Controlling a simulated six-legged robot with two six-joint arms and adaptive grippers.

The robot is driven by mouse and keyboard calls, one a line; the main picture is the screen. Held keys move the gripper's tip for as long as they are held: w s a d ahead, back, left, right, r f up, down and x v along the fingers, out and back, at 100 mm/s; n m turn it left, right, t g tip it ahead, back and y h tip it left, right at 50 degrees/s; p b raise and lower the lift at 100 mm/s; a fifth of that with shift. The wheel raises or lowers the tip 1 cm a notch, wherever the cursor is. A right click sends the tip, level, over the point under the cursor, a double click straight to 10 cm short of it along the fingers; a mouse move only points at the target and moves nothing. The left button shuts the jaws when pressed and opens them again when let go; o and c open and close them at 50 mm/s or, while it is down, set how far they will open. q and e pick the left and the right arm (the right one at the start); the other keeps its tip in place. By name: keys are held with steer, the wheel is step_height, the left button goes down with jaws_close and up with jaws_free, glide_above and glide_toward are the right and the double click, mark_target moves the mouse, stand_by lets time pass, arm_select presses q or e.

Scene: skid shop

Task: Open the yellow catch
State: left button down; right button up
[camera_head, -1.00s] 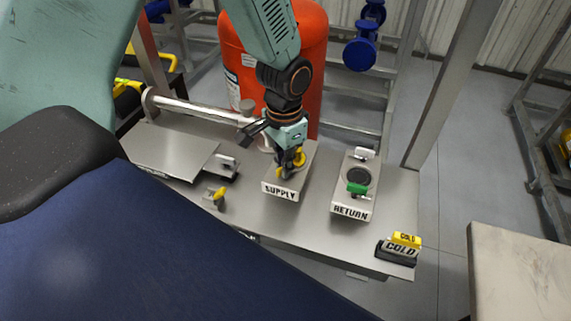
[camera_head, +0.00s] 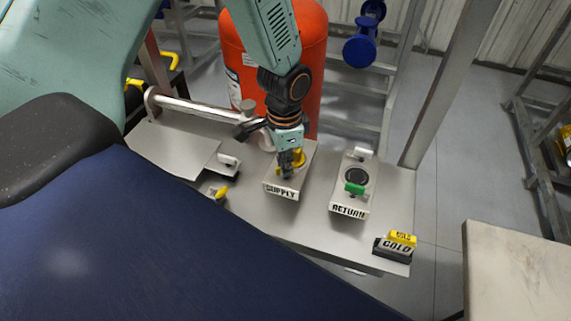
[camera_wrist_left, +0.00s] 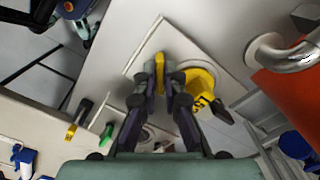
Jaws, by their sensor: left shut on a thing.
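The yellow catch (camera_head: 299,158) stands on the grey block labelled SUPPLY (camera_head: 281,190), partly hidden behind my left gripper. My left gripper (camera_head: 288,170) points down over this block. In the left wrist view, my left fingers (camera_wrist_left: 160,80) are shut on an upright yellow piece (camera_wrist_left: 160,60). A round yellow part (camera_wrist_left: 203,83) with a dark mark sits just right of the fingers, on the same plate. I cannot tell how the two yellow parts join. My right gripper is not in view.
The RETURN block (camera_head: 349,208) with a green handle (camera_head: 355,188) stands to the right. A GOLD/COLD sign block (camera_head: 398,247) is at the bench's right end. A small yellow-tipped part (camera_head: 220,192) lies left. A red tank (camera_head: 312,80) stands behind. Bench between the blocks is clear.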

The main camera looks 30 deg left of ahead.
arm_select(q)
steer(key=shift+r+m+p, duration=0.1)
steer(key=shift+m+p, duration=0.5)
steer(key=shift+m, duration=0.2)
steer(key=shift+w+m+p, duration=0.15)
steer(key=shift+m+p, duration=0.25)
steer(key=shift+m, duration=0.5)
steer(key=shift+m+p, duration=0.45)
steer(key=shift+m, duration=0.15)
steer(key=shift+m+p, duration=0.4)
steer(key=shift+m, duration=0.7)
steer(key=shift+m, duration=0.3)
steer(key=c, duration=1.5)
jaws_free()
steer(key=shift+d, duration=0.1)
